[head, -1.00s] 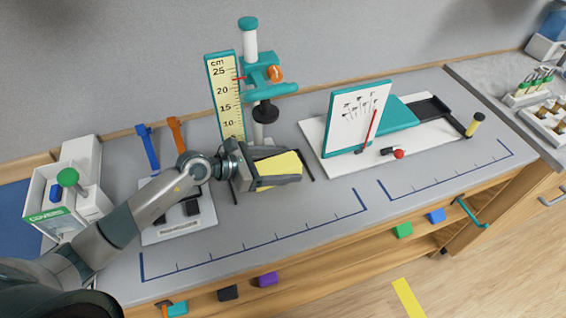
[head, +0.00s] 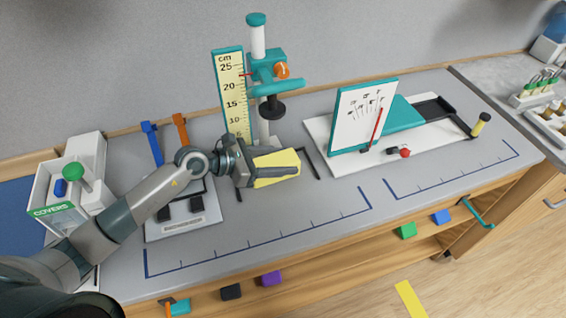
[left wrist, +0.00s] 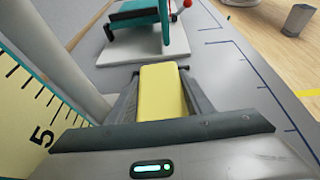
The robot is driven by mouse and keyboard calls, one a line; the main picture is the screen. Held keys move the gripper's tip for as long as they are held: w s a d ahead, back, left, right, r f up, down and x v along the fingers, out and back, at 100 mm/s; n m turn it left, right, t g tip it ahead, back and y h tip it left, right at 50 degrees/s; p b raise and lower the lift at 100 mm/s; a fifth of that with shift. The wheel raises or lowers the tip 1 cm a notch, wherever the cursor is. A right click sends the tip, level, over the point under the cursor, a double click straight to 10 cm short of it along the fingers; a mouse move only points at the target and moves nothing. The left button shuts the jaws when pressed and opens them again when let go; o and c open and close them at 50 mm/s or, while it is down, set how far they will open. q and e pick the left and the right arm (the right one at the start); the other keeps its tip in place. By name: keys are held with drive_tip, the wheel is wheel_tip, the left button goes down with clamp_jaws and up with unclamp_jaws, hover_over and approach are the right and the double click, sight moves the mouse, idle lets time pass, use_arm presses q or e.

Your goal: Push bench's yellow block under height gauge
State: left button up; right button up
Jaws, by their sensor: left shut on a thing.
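The yellow block (head: 277,168) is between the fingers of my left gripper (head: 274,167), which is shut on it, in front of the height gauge. In the left wrist view the yellow block (left wrist: 162,92) lies lengthwise between the two grey fingers. The height gauge (head: 232,93) has a yellow cm scale, a teal sliding carriage with an orange knob (head: 282,70), and a black round foot (head: 271,109) that hangs above and behind the gripper. The block's underside is hidden, so I cannot tell whether it touches the bench. My right gripper is not in view.
A white board with a teal-framed dial panel (head: 362,117) stands right of the gauge. Dark strips on the bench (head: 310,163) flank the gauge's front. The front bench strip is mostly clear.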

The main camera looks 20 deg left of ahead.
sight(270, 162)
use_arm(q)
drive_tip(key=o, duration=1.1)
drive_tip(key=shift+w+d, duration=0.1)
drive_tip(key=shift+s+a+r, duration=0.15)
drive_tip(key=shift+s+a, duration=0.15)
drive_tip(key=shift+a, duration=0.15)
drive_tip(key=v, duration=0.8)
drive_tip(key=shift+s+a, duration=0.1)
drive_tip(key=shift+a, duration=0.05)
drive_tip(key=b+v, duration=0.2)
drive_tip(key=v, duration=0.6)
drive_tip(key=shift+b, duration=0.3)
drive_tip(key=shift+r, duration=0.15)
